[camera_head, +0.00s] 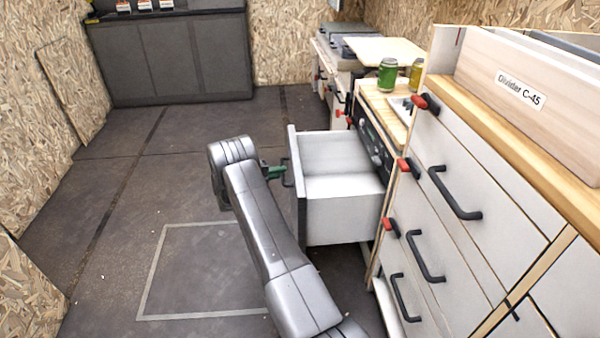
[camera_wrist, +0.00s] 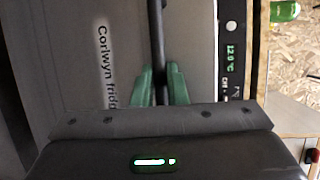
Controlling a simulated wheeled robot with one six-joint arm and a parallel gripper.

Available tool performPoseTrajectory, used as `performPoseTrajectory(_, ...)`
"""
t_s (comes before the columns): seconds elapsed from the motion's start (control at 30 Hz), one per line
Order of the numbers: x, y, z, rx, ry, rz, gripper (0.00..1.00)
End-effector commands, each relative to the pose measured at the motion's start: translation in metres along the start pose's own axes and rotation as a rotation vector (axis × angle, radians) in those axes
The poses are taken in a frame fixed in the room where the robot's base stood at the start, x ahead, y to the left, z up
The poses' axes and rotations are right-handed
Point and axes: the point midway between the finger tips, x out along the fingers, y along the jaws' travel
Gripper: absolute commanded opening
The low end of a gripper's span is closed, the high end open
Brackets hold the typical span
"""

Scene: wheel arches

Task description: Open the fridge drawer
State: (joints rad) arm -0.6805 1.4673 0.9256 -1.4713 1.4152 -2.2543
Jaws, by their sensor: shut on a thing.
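The fridge drawer (camera_head: 343,217) is a light grey box that stands pulled out from the cabinet row, its empty inside showing in the head view. Its front panel, lettered "Corlwyn frid..." (camera_wrist: 105,65), fills much of the wrist view. My gripper (camera_head: 273,172) has green fingers, which also show in the wrist view (camera_wrist: 160,85). They are shut on the dark bar handle (camera_wrist: 157,35) of the drawer front. A control panel (camera_wrist: 232,45) reading 12.0 °C shows right of the drawer front in the wrist view.
White drawers with black handles (camera_head: 423,255) and red latches stand at right. A green can (camera_head: 387,75) and a yellow can (camera_head: 416,75) stand on the counter. A dark grey cabinet (camera_head: 170,60) stands at the back. The floor (camera_head: 110,220) left of my arm is clear.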

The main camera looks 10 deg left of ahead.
Motion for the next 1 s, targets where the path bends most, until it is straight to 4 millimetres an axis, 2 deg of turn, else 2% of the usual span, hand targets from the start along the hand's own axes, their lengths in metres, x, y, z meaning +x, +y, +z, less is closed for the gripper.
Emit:
performPoseTrajectory(0.1,-0.018,0.006,0.007,-0.001,-0.002,0.001,0.00)
performPoseTrajectory(0.3,-0.032,0.008,0.013,-0.001,0.000,0.001,0.00)
performPoseTrajectory(0.7,-0.035,0.008,0.014,-0.001,0.001,0.001,0.00)
performPoseTrajectory(0.73,-0.035,0.008,0.014,-0.001,0.001,0.001,0.14)
performPoseTrajectory(0.83,-0.034,0.008,0.014,-0.001,0.001,0.000,0.34)
performPoseTrajectory(1.0,-0.034,0.008,0.014,0.000,0.001,0.000,0.34)
